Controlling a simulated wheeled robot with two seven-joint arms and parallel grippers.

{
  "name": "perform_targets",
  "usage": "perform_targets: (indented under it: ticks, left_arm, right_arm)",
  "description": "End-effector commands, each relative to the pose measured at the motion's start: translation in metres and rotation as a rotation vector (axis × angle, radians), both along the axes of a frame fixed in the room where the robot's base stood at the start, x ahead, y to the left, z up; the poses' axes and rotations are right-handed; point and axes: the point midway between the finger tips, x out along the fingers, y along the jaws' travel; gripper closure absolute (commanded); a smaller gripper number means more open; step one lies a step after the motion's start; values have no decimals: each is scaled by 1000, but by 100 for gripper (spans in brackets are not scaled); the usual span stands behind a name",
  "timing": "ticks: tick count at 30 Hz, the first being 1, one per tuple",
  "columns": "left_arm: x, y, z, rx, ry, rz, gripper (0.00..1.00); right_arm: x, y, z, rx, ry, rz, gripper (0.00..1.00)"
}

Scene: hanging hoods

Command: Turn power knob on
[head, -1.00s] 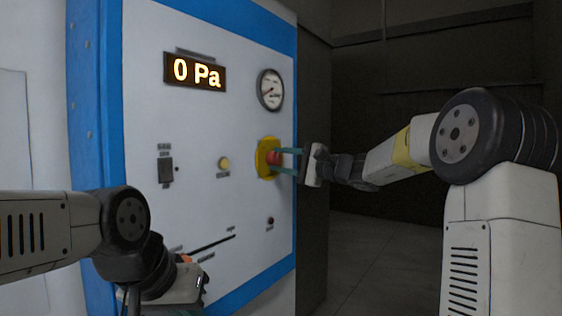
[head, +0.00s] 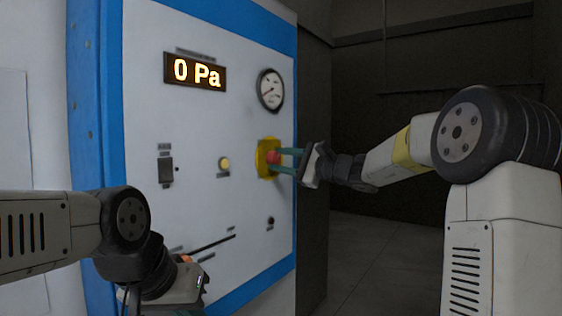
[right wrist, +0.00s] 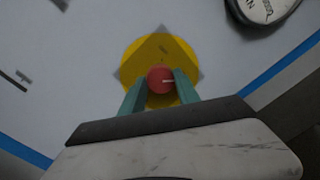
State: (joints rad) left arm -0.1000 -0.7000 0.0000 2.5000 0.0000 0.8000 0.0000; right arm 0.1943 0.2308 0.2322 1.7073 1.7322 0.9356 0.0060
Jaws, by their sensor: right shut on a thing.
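The red power knob (head: 273,158) sits on a yellow plate (head: 265,150) on the panel's right side. My right gripper (head: 281,160) reaches it from the right, its green fingers on either side of the knob. In the right wrist view, the red knob (right wrist: 161,80) with a pale mark lies between the two fingertips (right wrist: 160,84), in front of the yellow disc (right wrist: 146,58). The right gripper is shut on the knob. My left gripper (head: 180,290) is low at the left, partly cut off by the lower edge; its fingers are mostly hidden.
The white panel (head: 205,130) has a blue frame. It carries a display (head: 195,72) reading "0 Pa", a round gauge (head: 270,89), a black switch (head: 166,169), a yellow button (head: 224,164) and a small dark button (head: 270,221). Open dark floor (head: 375,250) lies to the right.

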Motion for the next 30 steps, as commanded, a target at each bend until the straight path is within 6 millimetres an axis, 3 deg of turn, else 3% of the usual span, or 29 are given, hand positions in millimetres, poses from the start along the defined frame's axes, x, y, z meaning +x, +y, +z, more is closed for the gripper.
perform_targets:
  ticks: [1,2,5,17,30]
  left_arm:
    - [0,0,0,0,0,0,100]
    - [0,0,0,0,0,0,100]
    - [0,0,0,0,0,0,100]
    - [0,0,0,0,0,0,100]
    - [0,0,0,0,0,0,100]
  right_arm:
    - [0,-1,-1,0,3,-1,100]
    - [0,-1,-1,0,3,-1,58]
    - [0,-1,-1,0,3,-1,40]
    - [-4,-6,-1,0,0,-1,40]
    - [-41,-60,-7,-1,1,-3,40]
